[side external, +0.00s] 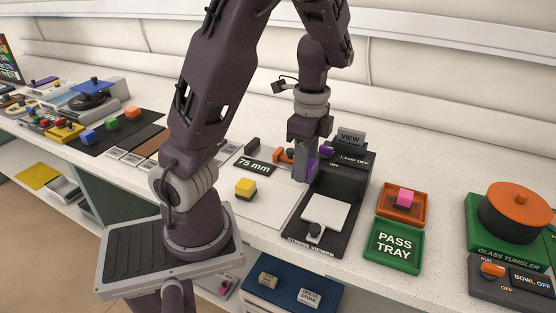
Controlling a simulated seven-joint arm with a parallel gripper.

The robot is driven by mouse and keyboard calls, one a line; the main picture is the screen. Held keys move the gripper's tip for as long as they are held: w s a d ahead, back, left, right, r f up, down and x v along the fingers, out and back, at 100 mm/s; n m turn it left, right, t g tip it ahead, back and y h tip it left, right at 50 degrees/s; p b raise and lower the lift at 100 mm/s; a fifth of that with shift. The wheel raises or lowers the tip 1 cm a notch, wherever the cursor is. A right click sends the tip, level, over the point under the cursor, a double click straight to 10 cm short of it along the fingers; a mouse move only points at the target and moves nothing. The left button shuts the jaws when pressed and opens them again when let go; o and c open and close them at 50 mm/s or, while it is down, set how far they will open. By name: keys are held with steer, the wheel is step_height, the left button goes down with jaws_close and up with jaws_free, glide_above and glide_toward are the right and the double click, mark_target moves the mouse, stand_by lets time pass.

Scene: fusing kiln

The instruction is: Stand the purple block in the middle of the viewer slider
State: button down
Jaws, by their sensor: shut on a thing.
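My gripper (305,172) points down at the left edge of the dark stress viewer (345,185), behind its white slider (325,213). I cannot tell the exact height of the block above the viewer.
An orange gauge (283,155) stands just left of my gripper, by the 75 mm label (254,167). Right of the viewer are an orange tray (388,209) with a pink block (405,197) and the green pass tray (394,246).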

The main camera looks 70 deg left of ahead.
glide_toward(327, 210)
steer(key=shift+s+a+f, duration=0.1)
steer(key=shift+f, duration=1.3)
steer(key=shift+a+f, duration=0.1)
steer(key=shift+f, duration=1.35)
steer(key=shift+f, duration=0.3)
steer(key=c, duration=0.7)
jaws_free()
steer(key=shift+c, duration=0.2)
step_height(327, 210, up, 7)
